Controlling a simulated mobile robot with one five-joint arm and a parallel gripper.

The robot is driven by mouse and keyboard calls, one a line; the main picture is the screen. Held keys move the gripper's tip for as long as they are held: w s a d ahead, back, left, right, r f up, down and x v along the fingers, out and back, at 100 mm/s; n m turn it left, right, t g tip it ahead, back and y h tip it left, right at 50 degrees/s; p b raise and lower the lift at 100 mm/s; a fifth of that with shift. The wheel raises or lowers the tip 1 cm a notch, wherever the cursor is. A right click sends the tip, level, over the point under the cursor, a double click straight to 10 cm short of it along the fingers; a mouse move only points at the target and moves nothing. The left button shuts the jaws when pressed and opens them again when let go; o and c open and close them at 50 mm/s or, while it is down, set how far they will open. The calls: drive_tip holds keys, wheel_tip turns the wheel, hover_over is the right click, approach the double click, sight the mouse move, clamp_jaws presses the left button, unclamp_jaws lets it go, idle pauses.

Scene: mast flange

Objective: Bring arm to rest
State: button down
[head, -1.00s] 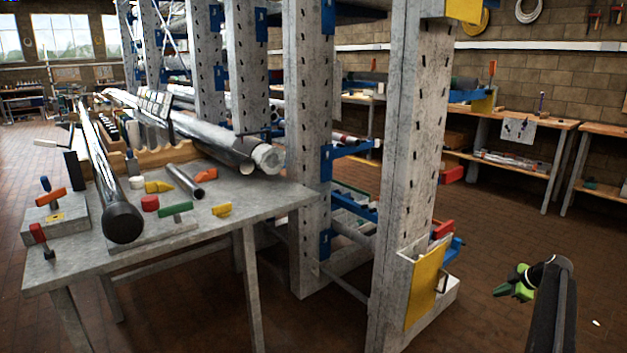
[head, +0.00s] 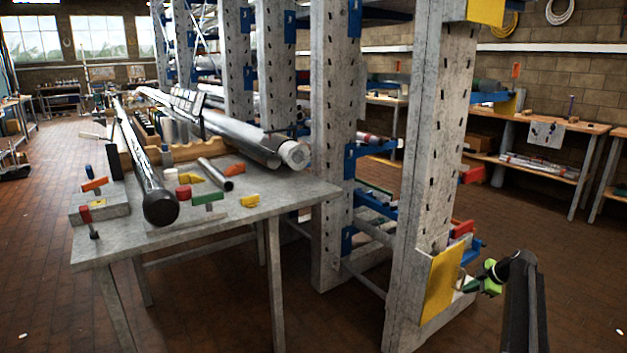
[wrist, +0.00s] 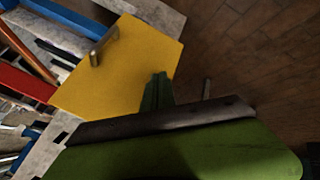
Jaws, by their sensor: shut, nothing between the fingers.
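My gripper (head: 472,285) is at the lower right of the head view, at the end of my dark arm. Its green and black fingers are shut and empty. In the picture it lies just right of the yellow plate (head: 441,283) on the foot of the nearest rack post (head: 432,150). In the wrist view the green fingertips (wrist: 157,92) lie over the right edge of that yellow plate (wrist: 120,65), which has a metal handle. I cannot tell whether they touch it.
A grey metal table (head: 290,198) with a long dark tube (head: 150,180), clamps and small coloured parts stands on the left. The tall rack with blue brackets (head: 375,205) fills the middle. Brown floor (head: 580,270) is open on the right.

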drive_tip(key=s+a+f+n+g, duration=0.1)
drive_tip(key=s+a+g, duration=0.1)
drive_tip(key=a, duration=1.5)
drive_tip(key=s+a+f+n+g, duration=0.1)
drive_tip(key=s+a, duration=0.1)
drive_tip(key=a, duration=1.6)
drive_tip(key=s+a+f+m+g+h, duration=0.1)
drive_tip(key=s+a+m, duration=0.2)
drive_tip(key=s+a, duration=0.35)
drive_tip(key=s+a+f+m+g, duration=0.1)
drive_tip(key=s+a+m+g, duration=0.1)
drive_tip(key=s+a, duration=0.45)
drive_tip(key=s+d+m+h, duration=0.2)
drive_tip(key=s+d+m, duration=0.3)
drive_tip(key=s+m, duration=0.5)
wheel_tip(320, 180, up, 33)
drive_tip(key=w+m+p, duration=0.1)
drive_tip(key=p, duration=3.2)
drive_tip(key=shift+f+g, duration=0.15)
drive_tip(key=shift+g, duration=0.25)
drive_tip(key=shift+f, duration=0.1)
